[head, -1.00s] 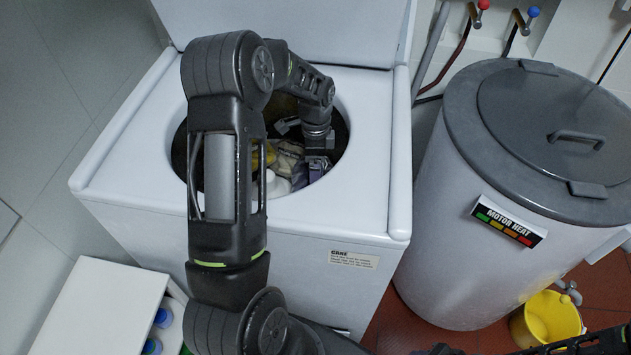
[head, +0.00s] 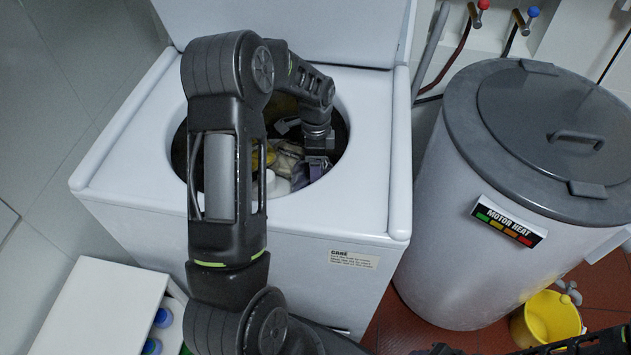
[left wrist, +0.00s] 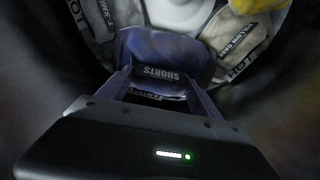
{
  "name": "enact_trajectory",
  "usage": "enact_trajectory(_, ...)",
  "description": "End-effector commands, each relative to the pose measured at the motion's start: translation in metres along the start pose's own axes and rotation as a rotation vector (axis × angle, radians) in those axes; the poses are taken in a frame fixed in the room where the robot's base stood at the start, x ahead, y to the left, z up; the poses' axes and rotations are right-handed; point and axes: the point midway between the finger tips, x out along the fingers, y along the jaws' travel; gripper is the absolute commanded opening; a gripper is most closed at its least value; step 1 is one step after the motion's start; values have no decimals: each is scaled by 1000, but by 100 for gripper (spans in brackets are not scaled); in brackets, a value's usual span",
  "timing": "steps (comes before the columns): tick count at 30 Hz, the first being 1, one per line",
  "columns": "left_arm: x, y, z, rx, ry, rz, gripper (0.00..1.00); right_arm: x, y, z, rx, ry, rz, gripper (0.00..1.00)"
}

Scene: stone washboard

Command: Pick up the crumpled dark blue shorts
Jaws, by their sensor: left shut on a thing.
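The dark blue shorts (left wrist: 165,55), labelled "SHORTS", lie crumpled inside the washer drum in the left wrist view. A small bluish-purple part of them (head: 316,170) shows in the head view beside my gripper. My left gripper (left wrist: 147,90) reaches down into the drum, with its two fingers around the near part of the shorts, and is shut on them. In the head view my left gripper (head: 318,160) is partly hidden by the drum rim and my own arm. My right gripper cannot be made out; only a dark piece of my arm shows at the bottom right corner.
The white top-loading washer (head: 345,215) has its lid raised. Beige labelled cloths (left wrist: 238,38), a yellow item (left wrist: 258,5) and a white round part (left wrist: 180,12) lie around the shorts. A grey-lidded drum (head: 470,200) stands close right, with a yellow bucket (head: 545,322) below it.

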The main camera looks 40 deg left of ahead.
Motion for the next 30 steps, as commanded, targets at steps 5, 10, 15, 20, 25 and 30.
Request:
enact_trajectory(5, 0, 0, 0, 0, 0, 0, 10, 0, 0, 0, 0, 0, 0, 36)
enact_trajectory(10, 0, 0, 0, 0, 0, -1, 1, 0, 0, 0, 0, 0, 0, 36)
enact_trajectory(15, 0, 0, 0, 0, 0, -1, 1, 0, 0, 0, 0, 0, 0, 36)
enact_trajectory(20, -3, 0, 1, 0, 0, -1, 1, 2, 1, 0, 0, 0, 0, 36)
enact_trajectory(25, -14, -1, 4, 0, 1, -3, 1, 4, 1, 0, 0, 0, 0, 36)
enact_trajectory(30, -35, 0, 3, 1, 2, -4, 1, 5, 2, 0, 0, 0, 0, 36)
